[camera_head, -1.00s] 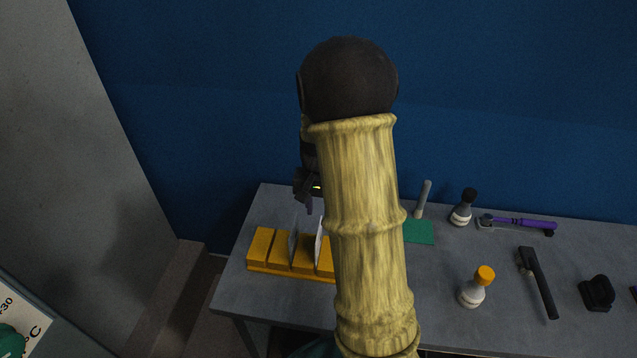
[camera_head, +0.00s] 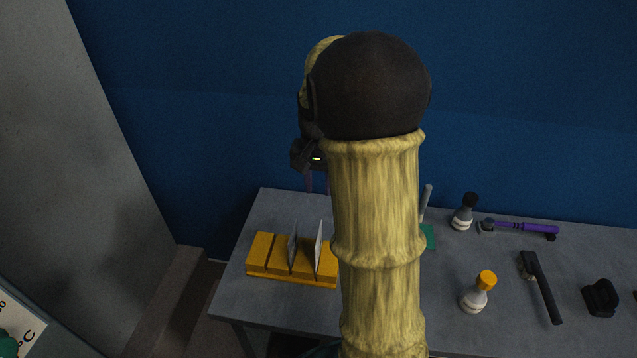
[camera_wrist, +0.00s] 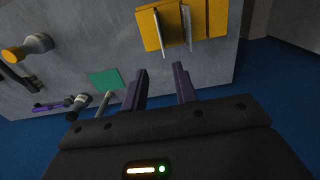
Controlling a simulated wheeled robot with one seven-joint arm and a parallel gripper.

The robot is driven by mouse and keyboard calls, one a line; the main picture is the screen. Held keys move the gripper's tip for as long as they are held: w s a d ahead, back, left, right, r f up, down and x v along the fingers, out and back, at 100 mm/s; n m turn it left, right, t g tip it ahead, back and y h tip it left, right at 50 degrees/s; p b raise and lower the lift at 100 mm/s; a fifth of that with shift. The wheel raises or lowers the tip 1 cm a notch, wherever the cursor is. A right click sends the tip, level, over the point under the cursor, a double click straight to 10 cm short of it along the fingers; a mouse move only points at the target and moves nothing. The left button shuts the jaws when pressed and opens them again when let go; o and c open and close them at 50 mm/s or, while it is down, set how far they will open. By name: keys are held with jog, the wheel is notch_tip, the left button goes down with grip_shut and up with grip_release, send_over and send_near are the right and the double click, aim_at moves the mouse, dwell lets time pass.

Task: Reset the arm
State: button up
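My gripper (camera_wrist: 160,88) shows in the wrist view with its two dark purple fingers apart and nothing between them. In the head view my gripper (camera_head: 317,182) is partly hidden behind my arm, above the back of the table near the blue wall. The gripper is clear of the yellow slotted rack (camera_head: 265,257), which holds two thin plates upright in its slots. The rack (camera_wrist: 215,20) also shows at the top of the wrist view, beyond the fingertips.
The grey table (camera_head: 390,305) carries a green pad (camera_wrist: 105,78), a grey rod (camera_wrist: 103,104), an orange-capped bottle (camera_head: 476,294), a black-capped bottle (camera_head: 463,213), a purple-handled tool (camera_head: 522,228), a black hammer-like tool (camera_head: 541,287) and a black object (camera_head: 600,297). A blue wall (camera_head: 520,90) stands behind.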

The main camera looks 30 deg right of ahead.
dwell(0.3)
jog(key=s+a+f+n+t, duration=0.1)
jog(key=s+a+f+n, duration=0.1)
jog(key=s+a, duration=0.3)
jog(key=s+a+f+n+t, duration=0.1)
jog(key=s+a+f+n, duration=0.2)
jog(key=s+a+n, duration=0.2)
jog(key=s+a, duration=0.1)
jog(key=s, duration=0.1)
jog(key=shift+s+a+f+t, duration=0.15)
jog(key=shift+s+f+t, duration=0.1)
jog(key=shift+s+t, duration=0.1)
